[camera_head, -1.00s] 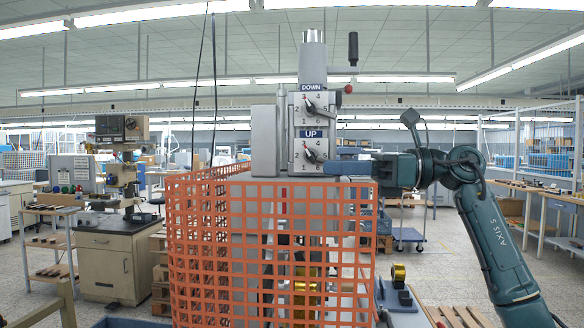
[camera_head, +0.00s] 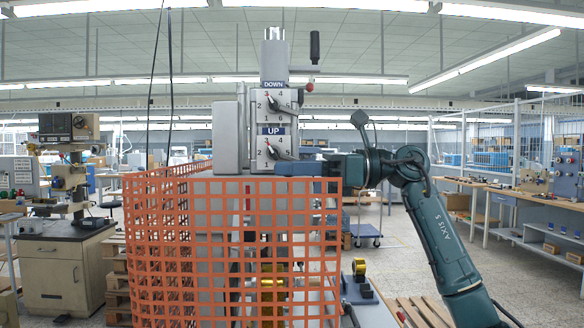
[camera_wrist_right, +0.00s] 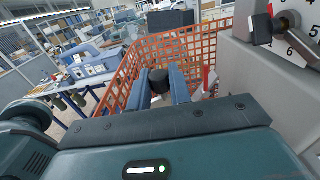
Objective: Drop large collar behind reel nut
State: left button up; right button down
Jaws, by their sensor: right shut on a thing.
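My right gripper (camera_head: 283,168) reaches in from the right at the height of the machine's UP dial, above the orange mesh. In the right wrist view its two blue fingers (camera_wrist_right: 161,91) are shut on a dark round piece (camera_wrist_right: 158,80). It may be the large collar, but I see no hole in it. In the head view the fingers hide this piece. A gold foil reel (camera_head: 359,267) stands on a dark holder right of the mesh. I cannot make out the reel nut. My left gripper is not in view.
The grey stamping machine (camera_head: 228,137) with dials stands behind the orange mesh guard (camera_head: 165,235). A wooden pallet (camera_head: 425,312) lies at the lower right. A workbench (camera_head: 520,195) stands farther right.

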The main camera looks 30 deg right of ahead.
jog(key=shift+f+b, duration=0.3)
jog(key=shift+f, duration=0.3)
pick_arm(q)
jog(key=b, duration=0.1)
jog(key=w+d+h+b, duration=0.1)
jog(key=b, duration=0.1)
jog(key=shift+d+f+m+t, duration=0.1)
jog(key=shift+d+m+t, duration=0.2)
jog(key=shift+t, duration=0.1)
pick_arm(e)
notch_tip(320, 180, down, 4)
jog(key=shift+r, duration=0.1)
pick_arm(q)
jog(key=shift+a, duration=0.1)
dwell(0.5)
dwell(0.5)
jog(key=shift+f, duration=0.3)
pick_arm(e)
jog(key=shift+f, duration=0.35)
pick_arm(q)
jog(key=shift+b, duration=0.3)
pick_arm(e)
jog(key=shift+f, duration=0.1)
pick_arm(q)
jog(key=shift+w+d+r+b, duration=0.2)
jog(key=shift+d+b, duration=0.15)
jog(key=shift+b, duration=0.25)
pick_arm(e)
jog(key=shift+f, duration=0.7)
